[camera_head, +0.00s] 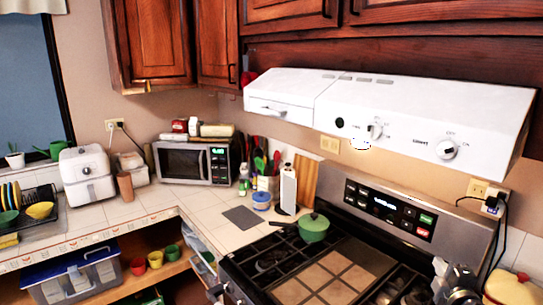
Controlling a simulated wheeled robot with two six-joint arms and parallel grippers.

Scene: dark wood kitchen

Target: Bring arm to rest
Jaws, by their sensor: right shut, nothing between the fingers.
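My right gripper (452,274) shows at the bottom right, in front of the stove's right side. It is shut and holds nothing. Most of the arm behind it is cut off by the frame's lower edge. My left gripper is out of view.
The stove (375,260) carries a green pot (314,228) at its back left. The white range hood (400,115) hangs above. A microwave (195,160) and an air fryer (87,175) stand on the tiled counter.

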